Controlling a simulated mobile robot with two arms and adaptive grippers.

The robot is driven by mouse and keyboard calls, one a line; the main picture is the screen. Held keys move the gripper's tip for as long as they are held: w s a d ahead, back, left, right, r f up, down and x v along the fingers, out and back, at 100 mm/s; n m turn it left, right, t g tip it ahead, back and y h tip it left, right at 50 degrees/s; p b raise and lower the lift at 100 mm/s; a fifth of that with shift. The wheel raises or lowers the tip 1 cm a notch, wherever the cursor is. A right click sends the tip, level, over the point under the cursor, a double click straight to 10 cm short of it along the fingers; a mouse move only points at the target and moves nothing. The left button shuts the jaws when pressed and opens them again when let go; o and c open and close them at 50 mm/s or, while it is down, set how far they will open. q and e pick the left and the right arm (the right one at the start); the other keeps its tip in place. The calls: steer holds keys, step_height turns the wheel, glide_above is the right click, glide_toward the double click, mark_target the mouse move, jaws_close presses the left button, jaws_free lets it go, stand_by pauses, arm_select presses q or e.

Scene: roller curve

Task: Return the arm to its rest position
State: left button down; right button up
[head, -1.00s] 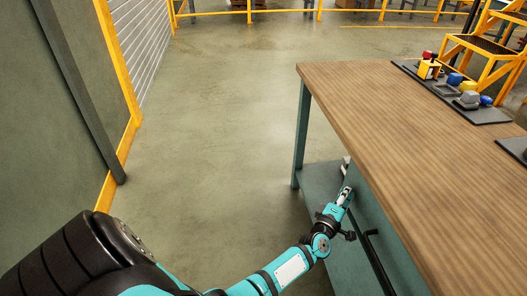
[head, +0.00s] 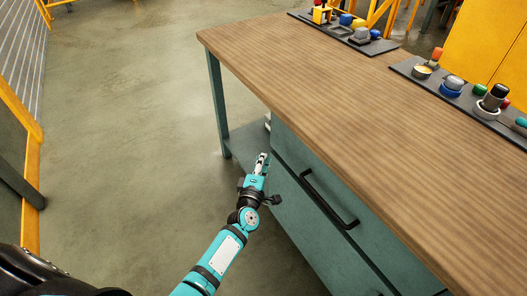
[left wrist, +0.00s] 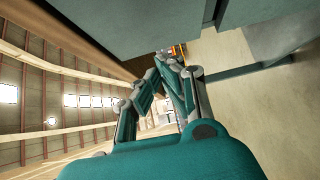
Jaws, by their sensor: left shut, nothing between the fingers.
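My left arm reaches in from the bottom of the head view. Its gripper (head: 262,162) is shut and empty, beside the teal drawer front of the workbench and in front of the lower shelf. In the left wrist view the gripper (left wrist: 170,62) shows with its fingers together, beneath the bench's dark underside. My right gripper is in neither view.
The workbench (head: 330,90) has a wooden top and a drawer with a black handle (head: 328,200) right of my gripper. Black trays (head: 345,35) with coloured parts stand along its far edge. Open floor (head: 120,130) lies to the left. A yellow rail (head: 25,120) borders the left side.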

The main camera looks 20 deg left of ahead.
arm_select(q)
steer(key=s, duration=0.5)
steer(key=shift+s+d, duration=0.25)
steer(key=shift+s, duration=0.15)
